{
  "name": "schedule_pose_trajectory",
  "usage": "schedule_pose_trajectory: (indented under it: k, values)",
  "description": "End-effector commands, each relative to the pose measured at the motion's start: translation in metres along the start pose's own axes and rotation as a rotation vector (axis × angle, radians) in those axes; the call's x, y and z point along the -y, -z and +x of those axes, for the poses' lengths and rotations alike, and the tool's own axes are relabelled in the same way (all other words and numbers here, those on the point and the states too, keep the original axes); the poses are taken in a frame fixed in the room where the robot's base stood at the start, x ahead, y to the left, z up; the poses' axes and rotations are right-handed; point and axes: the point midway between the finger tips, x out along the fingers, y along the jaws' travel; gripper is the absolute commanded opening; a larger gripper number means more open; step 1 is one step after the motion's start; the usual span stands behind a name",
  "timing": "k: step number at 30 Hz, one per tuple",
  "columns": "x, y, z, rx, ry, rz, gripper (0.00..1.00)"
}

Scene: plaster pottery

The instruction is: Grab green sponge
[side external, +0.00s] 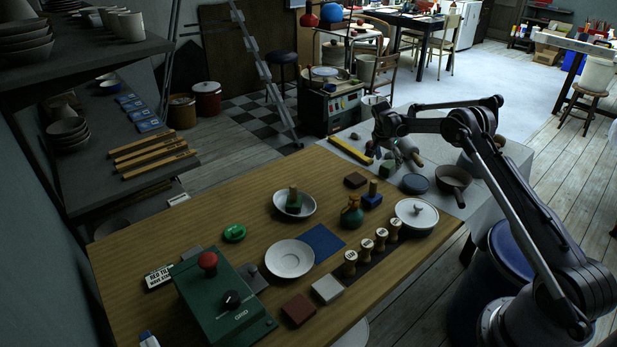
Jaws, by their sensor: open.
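A small green block (387,169), which looks like the green sponge, lies on the grey surface beyond the wooden table. My gripper (394,157) is open and points down just above and beside it. I cannot tell from this view whether the fingers are around the block. Another green block (294,203) with an upright tan piece sits in a white bowl (281,209) on the wooden table. A green oval object (235,232) lies left of that bowl.
A yellow bar (350,148), a blue-grey dish (415,184) and a dark pan (453,179) lie near my gripper.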

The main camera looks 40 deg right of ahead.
Motion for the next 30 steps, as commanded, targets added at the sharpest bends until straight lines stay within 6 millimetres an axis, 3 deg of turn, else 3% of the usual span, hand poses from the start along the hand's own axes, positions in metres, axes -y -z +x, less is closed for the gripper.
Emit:
schedule_pose_trajectory:
  k: [7, 17, 22, 30]
  values:
    - [0.0, 0.0, 0.031, 0.0, 0.0, 0.0, 0.69]
    - [0.0, -0.001, 0.037, 0.0, 0.0, 0.0, 0.69]
    - [0.0, -0.001, 0.037, 0.0, 0.0, 0.0, 0.27]
    - [0.0, -0.001, 0.037, 0.0, 0.0, 0.0, 0.25]
